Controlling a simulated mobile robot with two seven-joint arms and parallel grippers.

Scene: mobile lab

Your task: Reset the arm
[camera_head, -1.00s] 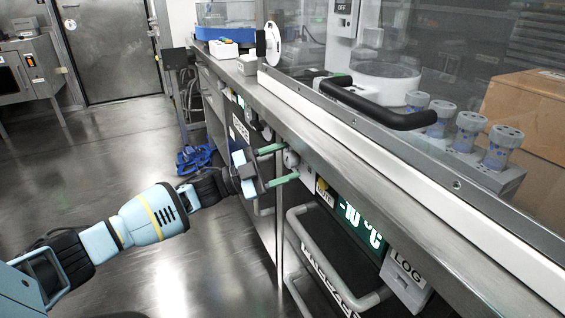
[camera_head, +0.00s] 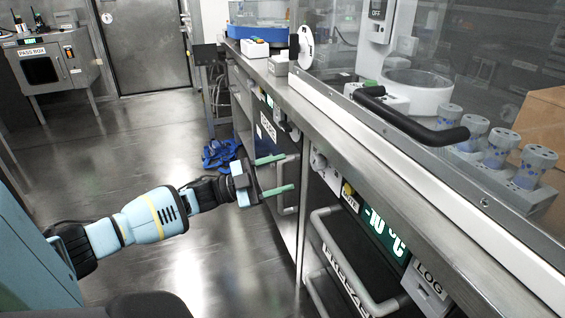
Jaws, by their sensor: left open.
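My left arm comes in from the lower left and reaches right at about the height of the cabinet fronts. Its gripper (camera_head: 277,175) is open, with two green fingers apart and nothing between them. The fingertips are in front of a grey cabinet handle (camera_head: 288,197); I cannot tell whether they touch it. My right gripper is not in view.
A long steel bench (camera_head: 345,150) runs along the right, with a glass-fronted hood and its black handle (camera_head: 410,122) on it. A freezer handle (camera_head: 345,262) juts out below. A blue object (camera_head: 220,153) lies on the floor. A pass box (camera_head: 52,62) stands far left. The floor left is open.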

